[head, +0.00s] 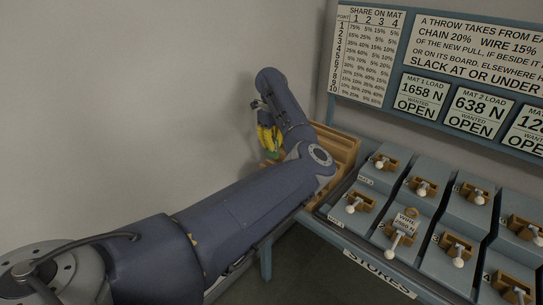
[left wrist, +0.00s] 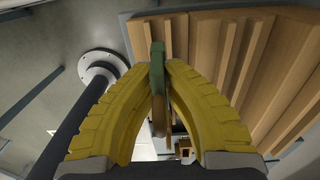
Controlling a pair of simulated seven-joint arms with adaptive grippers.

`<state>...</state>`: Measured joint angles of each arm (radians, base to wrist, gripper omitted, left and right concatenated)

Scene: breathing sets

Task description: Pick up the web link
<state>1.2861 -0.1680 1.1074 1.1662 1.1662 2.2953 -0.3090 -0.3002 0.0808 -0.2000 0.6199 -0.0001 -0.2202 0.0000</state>
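My left gripper (head: 268,143) is at the left end of the wooden rack, with its yellow fingers pointing down. In the left wrist view, the fingertips of this gripper (left wrist: 160,72) come together on a thin green-and-brown piece, which I take to be the web link (left wrist: 158,60). It stands edge-on between the two pads, so its full shape is hidden. In the head view a bit of green, apparently the same link (head: 273,154), shows below the fingers. I cannot tell whether it touches the rack. My right gripper is not in view.
The slatted wooden rack (head: 342,153) is partly behind my left arm; it also fills the upper right of the left wrist view (left wrist: 215,45). Sign boards (head: 480,40) stand behind.

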